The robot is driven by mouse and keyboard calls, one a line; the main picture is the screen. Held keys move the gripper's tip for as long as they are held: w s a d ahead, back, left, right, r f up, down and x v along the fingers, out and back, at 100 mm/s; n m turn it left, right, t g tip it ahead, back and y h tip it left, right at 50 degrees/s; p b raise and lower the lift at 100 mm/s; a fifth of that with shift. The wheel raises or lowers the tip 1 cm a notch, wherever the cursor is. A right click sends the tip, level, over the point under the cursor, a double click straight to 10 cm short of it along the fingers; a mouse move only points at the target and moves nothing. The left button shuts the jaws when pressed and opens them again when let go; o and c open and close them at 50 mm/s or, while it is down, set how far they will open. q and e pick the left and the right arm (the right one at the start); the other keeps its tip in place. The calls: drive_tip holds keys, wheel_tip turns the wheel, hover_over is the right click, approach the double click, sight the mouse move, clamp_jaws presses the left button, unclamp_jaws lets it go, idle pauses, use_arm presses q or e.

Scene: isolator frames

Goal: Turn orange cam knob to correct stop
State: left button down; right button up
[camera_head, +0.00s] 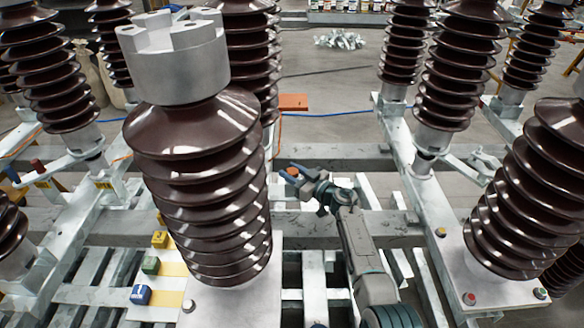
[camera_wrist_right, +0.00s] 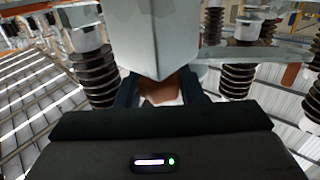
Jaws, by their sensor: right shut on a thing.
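The orange cam knob (camera_head: 292,171) shows as a small orange patch between the fingers of my right gripper (camera_head: 290,174), just right of the large brown insulator in the head view. In the right wrist view the knob (camera_wrist_right: 161,88) is an orange-brown piece between the two dark fingers of the right gripper (camera_wrist_right: 160,93), under a grey metal block. The right gripper is shut on it. The fingers and block hide most of the knob, so its turn angle and its stops cannot be read. My left gripper is in neither view.
A large ribbed insulator (camera_head: 200,170) with a metal cap stands close on the left. Blue (camera_head: 140,294), green (camera_head: 150,265) and yellow (camera_head: 159,239) knobs sit on a plate beside it. Another insulator (camera_head: 530,195) stands at right. Steel beams (camera_head: 340,157) cross behind the gripper.

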drive_tip(key=shift+m+t+h+p, duration=1.2)
drive_tip(key=shift+t+h+p, duration=0.15)
drive_tip(key=shift+p, duration=0.2)
drive_tip(key=shift+m+t+h, duration=0.35)
drive_tip(key=shift+m+h, duration=0.25)
drive_tip(key=shift+h, duration=0.05)
drive_tip(key=shift+m+t+h+p, duration=0.3)
drive_tip(key=shift+h, duration=0.3)
drive_tip(key=shift+f+h, duration=0.1)
drive_tip(key=shift+h, duration=0.2)
drive_tip(key=o, duration=1)
